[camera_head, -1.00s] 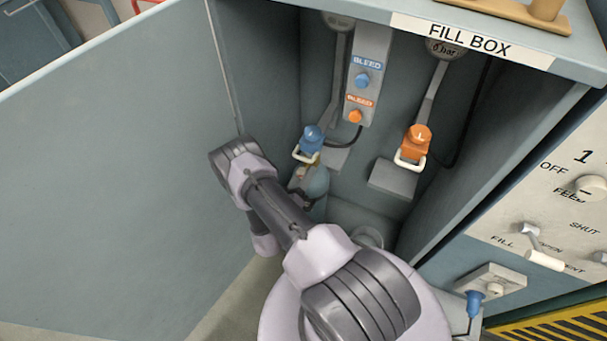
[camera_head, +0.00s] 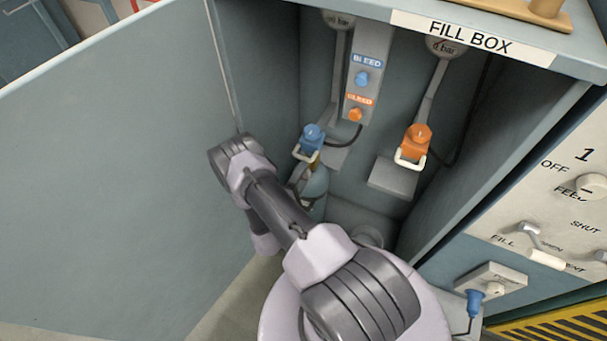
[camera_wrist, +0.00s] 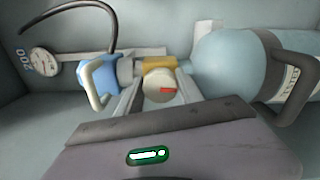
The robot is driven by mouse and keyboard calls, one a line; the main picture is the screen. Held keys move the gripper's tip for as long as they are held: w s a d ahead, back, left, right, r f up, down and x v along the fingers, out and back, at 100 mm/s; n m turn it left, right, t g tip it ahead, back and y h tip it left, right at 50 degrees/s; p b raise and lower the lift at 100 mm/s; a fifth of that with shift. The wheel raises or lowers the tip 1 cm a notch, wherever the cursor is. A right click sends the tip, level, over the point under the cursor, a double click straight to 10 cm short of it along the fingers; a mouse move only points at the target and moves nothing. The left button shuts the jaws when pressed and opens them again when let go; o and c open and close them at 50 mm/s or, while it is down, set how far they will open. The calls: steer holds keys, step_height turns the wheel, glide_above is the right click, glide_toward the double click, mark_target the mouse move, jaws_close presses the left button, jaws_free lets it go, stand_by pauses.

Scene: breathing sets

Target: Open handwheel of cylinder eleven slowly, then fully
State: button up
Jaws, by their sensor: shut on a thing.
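Cylinder eleven (camera_wrist: 235,62) is a pale blue bottle lying across the right of the wrist view, with a partly readable white label. It also shows, partly hidden by my arm, inside the box in the head view (camera_head: 316,184). Its handwheel (camera_wrist: 156,88) is a pale round knob with a red mark, in front of a brass valve (camera_wrist: 160,64). My gripper (camera_wrist: 158,92) is shut on the handwheel, one finger on each side. A blue connector (camera_wrist: 97,76) with a pale loop handle sits left of the valve; it also shows in the head view (camera_head: 312,138).
The fill box door (camera_head: 110,170) stands open at the left. An orange connector (camera_head: 416,140) hangs to the right inside the box. Blue (camera_head: 362,79) and orange (camera_head: 355,115) bleed knobs are above. A gauge (camera_wrist: 42,62) and black hose are at the wrist view's left.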

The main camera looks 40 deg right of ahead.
steer(key=n, duration=0.5)
steer(key=shift+n+b, duration=0.3)
steer(key=shift+b, duration=0.05)
steer(key=n, duration=0.6)
steer(key=shift+b, duration=0.35)
steer(key=n, duration=0.6)
steer(key=shift+n, duration=0.3)
steer(key=n, duration=0.5)
steer(key=shift+w+a+n, duration=0.1)
steer(key=shift+n, duration=0.3)
steer(key=o, duration=1.4)
steer(key=shift+r, duration=0.1)
steer(key=shift+a, duration=0.1)
